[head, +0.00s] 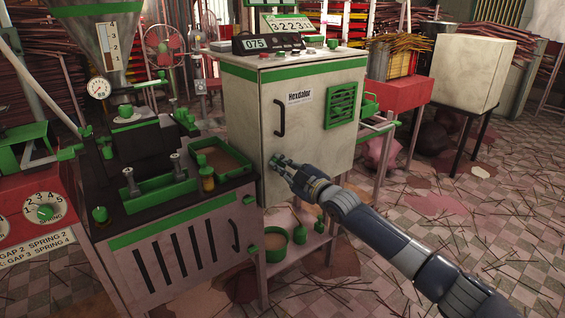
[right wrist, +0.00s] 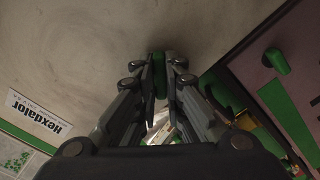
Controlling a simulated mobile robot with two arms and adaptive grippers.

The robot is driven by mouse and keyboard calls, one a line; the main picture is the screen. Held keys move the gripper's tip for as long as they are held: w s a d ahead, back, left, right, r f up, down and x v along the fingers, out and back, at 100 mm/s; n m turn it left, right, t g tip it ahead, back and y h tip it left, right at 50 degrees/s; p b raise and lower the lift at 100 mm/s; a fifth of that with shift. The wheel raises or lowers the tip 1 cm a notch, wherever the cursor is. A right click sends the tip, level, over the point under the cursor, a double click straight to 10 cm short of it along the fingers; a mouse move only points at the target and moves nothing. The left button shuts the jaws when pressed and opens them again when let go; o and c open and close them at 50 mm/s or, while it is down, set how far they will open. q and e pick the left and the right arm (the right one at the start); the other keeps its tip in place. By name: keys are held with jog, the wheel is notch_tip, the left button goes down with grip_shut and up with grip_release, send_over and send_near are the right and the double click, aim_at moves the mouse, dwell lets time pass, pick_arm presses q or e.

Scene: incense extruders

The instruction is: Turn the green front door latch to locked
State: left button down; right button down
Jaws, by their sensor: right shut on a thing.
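The cream Hexdalor cabinet (head: 312,135) stands in the middle of the head view, with a green band along its top and a dark handle (head: 279,118) on its front door. The green latch (right wrist: 158,72) shows in the right wrist view as a narrow bar against the door. My right gripper (head: 279,163) is at the lower left of the door, below the handle. Its fingers are shut on the latch from both sides, as the right wrist view (right wrist: 159,82) shows. In the head view the gripper mostly hides the latch, and I cannot tell its setting. My left gripper is not in view.
A machine with a green tray (head: 160,197) and a funnel (head: 108,35) stands close on the left. Green vessels (head: 276,238) sit on the shelf below the cabinet. A red stand (head: 400,92) is behind right. The tiled floor at right is strewn with sticks.

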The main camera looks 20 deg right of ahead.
jog(key=shift+m+p, duration=0.45)
jog(key=shift+m, duration=0.55)
jog(key=m, duration=0.2)
jog(key=shift+m+p, duration=0.3)
jog(key=shift+p, duration=0.05)
jog(key=shift+m, duration=0.9)
jog(key=m, duration=0.2)
jog(key=shift+m, duration=0.4)
jog(key=shift+f+m, duration=0.1)
jog(key=shift+m, duration=1.9)
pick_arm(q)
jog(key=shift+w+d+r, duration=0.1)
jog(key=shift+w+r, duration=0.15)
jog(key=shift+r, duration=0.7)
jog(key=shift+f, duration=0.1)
